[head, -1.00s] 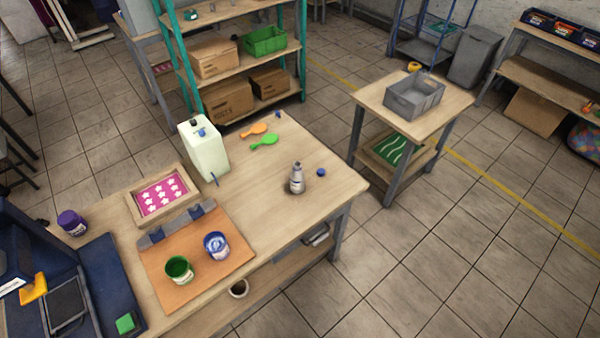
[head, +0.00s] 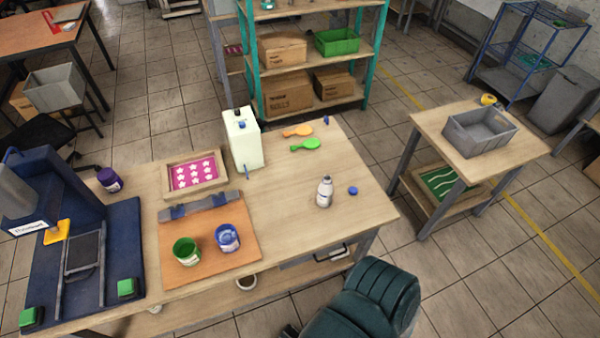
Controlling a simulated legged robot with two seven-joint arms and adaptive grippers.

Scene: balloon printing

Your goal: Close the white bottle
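The white bottle (head: 325,193) stands upright on the right part of the wooden worktable (head: 289,202). It has a dark label, and no blue cap shows on its narrow top. A small round blue cap (head: 352,190) lies on the tabletop just right of the bottle, apart from it. Neither of my grippers is in view.
A pale canister (head: 243,139), an orange and a green paddle (head: 305,144), a framed pink print (head: 194,174) and two paint pots (head: 186,251) share the table. A blue press (head: 43,190) stands at left. A side table (head: 432,125) holds a grey crate (head: 480,136).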

